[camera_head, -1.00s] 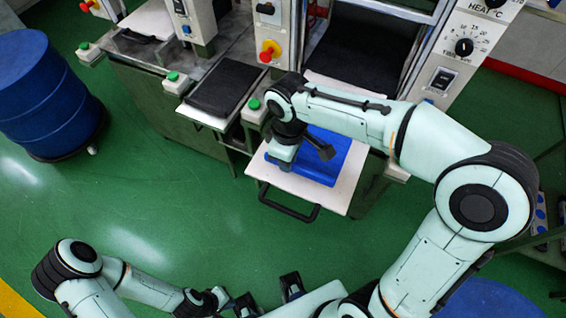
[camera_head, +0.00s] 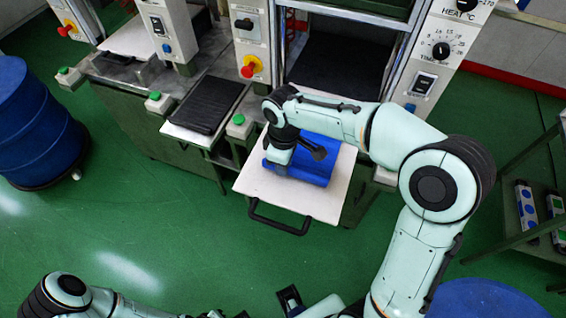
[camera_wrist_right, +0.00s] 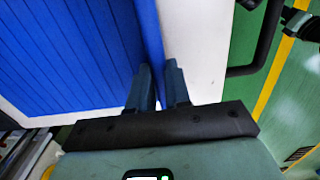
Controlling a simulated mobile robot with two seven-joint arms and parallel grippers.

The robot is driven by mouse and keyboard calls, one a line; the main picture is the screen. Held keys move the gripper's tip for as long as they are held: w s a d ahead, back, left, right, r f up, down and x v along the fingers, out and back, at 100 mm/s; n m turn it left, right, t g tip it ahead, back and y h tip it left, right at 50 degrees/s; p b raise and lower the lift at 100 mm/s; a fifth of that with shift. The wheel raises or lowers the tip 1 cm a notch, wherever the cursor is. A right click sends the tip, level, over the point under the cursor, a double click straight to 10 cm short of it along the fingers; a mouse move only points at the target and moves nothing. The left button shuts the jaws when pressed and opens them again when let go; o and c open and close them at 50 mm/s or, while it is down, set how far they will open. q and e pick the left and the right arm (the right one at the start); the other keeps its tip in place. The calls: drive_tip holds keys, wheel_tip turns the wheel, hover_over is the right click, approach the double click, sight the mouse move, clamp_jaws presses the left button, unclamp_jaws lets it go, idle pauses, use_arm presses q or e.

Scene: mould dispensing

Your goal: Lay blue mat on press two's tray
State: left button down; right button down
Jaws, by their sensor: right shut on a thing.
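The blue mat (camera_head: 312,175) lies on the white pulled-out tray (camera_head: 320,205), which has a black handle at its front. My right gripper (camera_head: 278,170) is at the mat's left edge in the head view, and the arm hides part of the mat. In the right wrist view, the right gripper (camera_wrist_right: 161,88) is shut on the edge of the ribbed blue mat (camera_wrist_right: 75,50), with the white tray (camera_wrist_right: 195,50) beside and below it. My left gripper is only partly in view at the bottom edge of the head view, where a dark finger (camera_head: 290,299) shows.
A black mat (camera_head: 208,105) lies on a neighbouring tray to the left. Press columns with knobs and a red button (camera_head: 252,67) stand behind. A blue drum (camera_head: 35,125) is at the left and a shelf rack (camera_head: 525,185) at the right.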

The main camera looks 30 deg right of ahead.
drive_tip(key=shift+f+b, duration=0.3)
drive_tip(key=shift+f, duration=0.2)
idle(0.3)
drive_tip(key=c, duration=1)
unclamp_jaws()
drive_tip(key=shift+r, duration=0.15)
wheel_tip(320, 180, up, 13)
drive_tip(key=p, duration=0.2)
drive_tip(key=shift+a, duration=0.1)
